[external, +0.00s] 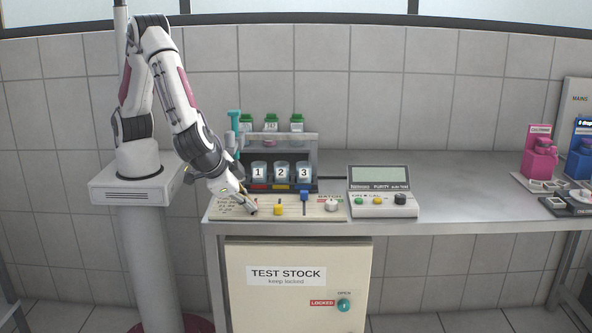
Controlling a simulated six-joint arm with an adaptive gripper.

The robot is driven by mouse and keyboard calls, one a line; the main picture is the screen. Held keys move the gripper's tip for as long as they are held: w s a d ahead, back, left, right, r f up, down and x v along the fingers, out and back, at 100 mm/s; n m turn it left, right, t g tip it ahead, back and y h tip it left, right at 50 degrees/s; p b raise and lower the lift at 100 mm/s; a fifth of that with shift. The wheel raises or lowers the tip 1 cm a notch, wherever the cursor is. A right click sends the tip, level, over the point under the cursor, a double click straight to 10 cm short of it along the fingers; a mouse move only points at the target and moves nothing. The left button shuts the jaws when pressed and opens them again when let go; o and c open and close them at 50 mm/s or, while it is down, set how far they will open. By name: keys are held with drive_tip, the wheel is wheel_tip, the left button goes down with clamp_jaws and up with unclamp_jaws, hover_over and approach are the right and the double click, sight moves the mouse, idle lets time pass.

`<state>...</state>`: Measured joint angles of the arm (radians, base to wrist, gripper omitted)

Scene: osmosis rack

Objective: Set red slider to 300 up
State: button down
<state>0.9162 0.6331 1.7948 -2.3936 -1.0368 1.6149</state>
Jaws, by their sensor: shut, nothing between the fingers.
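My gripper (250,208) is low over the left part of a cream slider panel (230,212) at the bench's front edge. Its fingers are shut and look empty. A yellow slider knob (278,209) stands just right of the gripper, and a blue slider knob (304,194) sits further right and further back. I cannot make out the red slider; the spot left of the yellow one is covered by my gripper. Whether the fingers touch a knob there cannot be told.
A rack (312,160) with beakers numbered 1, 2 and 3 stands right behind the panel.

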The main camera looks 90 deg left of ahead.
drive_tip(key=shift+s+a, duration=0.1)
drive_tip(key=shift+a, duration=3.5)
drive_tip(key=shift+d, duration=0.1)
drive_tip(key=shift+d, duration=0.7)
drive_tip(key=d, duration=0.2)
drive_tip(key=shift+d, duration=0.3)
drive_tip(key=v, duration=1)
